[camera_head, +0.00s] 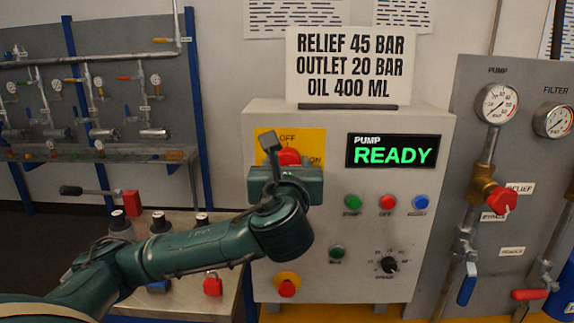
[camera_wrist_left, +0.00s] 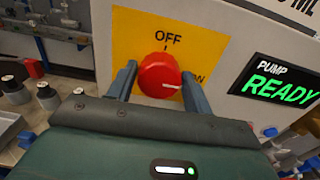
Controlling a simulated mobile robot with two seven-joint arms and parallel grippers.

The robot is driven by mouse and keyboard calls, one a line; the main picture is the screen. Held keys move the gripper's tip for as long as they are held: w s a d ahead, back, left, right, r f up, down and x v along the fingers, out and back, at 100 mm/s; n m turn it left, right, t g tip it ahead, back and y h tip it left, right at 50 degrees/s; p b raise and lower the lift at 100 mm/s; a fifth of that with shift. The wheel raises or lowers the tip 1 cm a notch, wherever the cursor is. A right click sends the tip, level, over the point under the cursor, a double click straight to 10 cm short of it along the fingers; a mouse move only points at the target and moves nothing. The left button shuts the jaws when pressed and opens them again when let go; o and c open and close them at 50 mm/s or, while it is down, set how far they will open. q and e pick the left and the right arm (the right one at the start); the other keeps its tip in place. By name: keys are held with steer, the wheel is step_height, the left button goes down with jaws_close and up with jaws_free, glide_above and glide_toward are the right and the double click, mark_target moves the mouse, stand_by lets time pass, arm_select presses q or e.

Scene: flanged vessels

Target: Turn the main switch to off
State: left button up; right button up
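The main switch is a red round knob (camera_head: 288,157) on a yellow plate (camera_head: 318,138) at the upper left of the control box. OFF is printed above it and ON to its right. In the left wrist view the knob (camera_wrist_left: 159,75) has a pale mark pointing right, towards ON. My left gripper (camera_head: 283,160) is in front of the knob and hides part of it. In the left wrist view its two fingers (camera_wrist_left: 160,85) stand apart, one on each side of the knob. I cannot tell whether they touch it. My right gripper is not in view.
The control box (camera_head: 350,118) has a display reading PUMP READY (camera_head: 393,151), several buttons, a speed dial (camera_head: 389,264) and a red stop button (camera_head: 287,287) below. A sign (camera_head: 350,65) stands on top. Gauges and valves are at the right. A bench (camera_head: 190,228) with a red padlock (camera_head: 212,284) is at the left.

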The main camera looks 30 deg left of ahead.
arm_select(q)
steer(key=c, duration=0.6)
steer(key=shift+o, duration=0.2)
steer(key=shift+n, duration=0.4)
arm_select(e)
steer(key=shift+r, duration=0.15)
arm_select(q)
steer(key=n+p, duration=0.2)
steer(key=n, duration=1)
steer(key=shift+a+f+p, duration=0.1)
steer(key=shift+p, duration=0.2)
steer(key=n, duration=0.3)
steer(key=shift+s, duration=0.1)
steer(key=shift+n, duration=1)
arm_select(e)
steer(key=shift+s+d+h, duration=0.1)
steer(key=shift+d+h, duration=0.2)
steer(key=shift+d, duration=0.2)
arm_select(q)
steer(key=shift+n, duration=0.3)
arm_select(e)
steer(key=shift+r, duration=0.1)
